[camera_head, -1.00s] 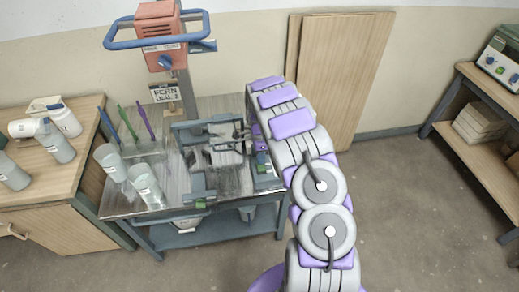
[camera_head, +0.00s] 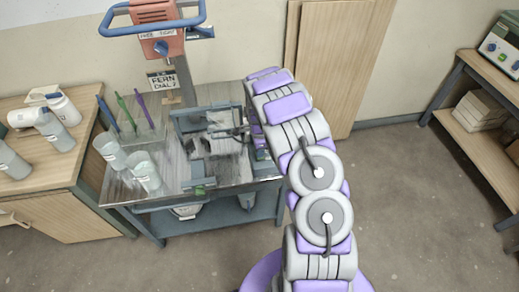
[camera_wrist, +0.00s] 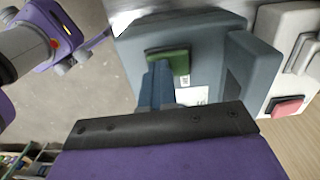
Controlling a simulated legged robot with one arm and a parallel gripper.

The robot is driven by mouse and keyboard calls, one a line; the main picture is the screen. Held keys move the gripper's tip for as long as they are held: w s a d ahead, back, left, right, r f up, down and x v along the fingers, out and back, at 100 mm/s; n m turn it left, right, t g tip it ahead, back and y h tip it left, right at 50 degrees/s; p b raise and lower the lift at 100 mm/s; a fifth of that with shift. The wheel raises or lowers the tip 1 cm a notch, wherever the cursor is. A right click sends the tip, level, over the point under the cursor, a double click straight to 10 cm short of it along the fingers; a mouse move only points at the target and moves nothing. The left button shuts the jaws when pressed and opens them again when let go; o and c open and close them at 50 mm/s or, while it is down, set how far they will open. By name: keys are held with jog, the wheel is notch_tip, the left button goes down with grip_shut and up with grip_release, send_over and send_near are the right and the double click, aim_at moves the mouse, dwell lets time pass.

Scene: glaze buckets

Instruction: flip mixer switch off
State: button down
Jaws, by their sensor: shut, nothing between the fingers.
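The orange mixer head (camera_head: 155,28) with a blue handle loop stands on a grey column at the back of the metal-topped table. A blue knob (camera_head: 162,47) shows on its front. In the wrist view my gripper (camera_wrist: 159,70) is shut and empty. Its blue-grey fingers point at a green rocker-like block (camera_wrist: 172,60) on a grey-blue housing (camera_wrist: 205,55). The tips overlap the block's lower edge; I cannot tell whether they touch. A red block (camera_wrist: 288,106) sits on a pale housing to the right. Which block is the mixer switch is unclear.
Pale cups (camera_head: 145,172) and a holder with coloured sticks (camera_head: 140,120) stand on the left of the metal table (camera_head: 170,190). A wooden cabinet (camera_head: 45,165) with bottles adjoins it. Wooden panels (camera_head: 335,60) lean on the wall. Floor to the right is open.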

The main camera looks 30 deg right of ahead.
jog(key=shift+s+f, duration=0.3)
jog(key=shift+f, duration=0.1)
jog(key=shift+w+d, duration=0.1)
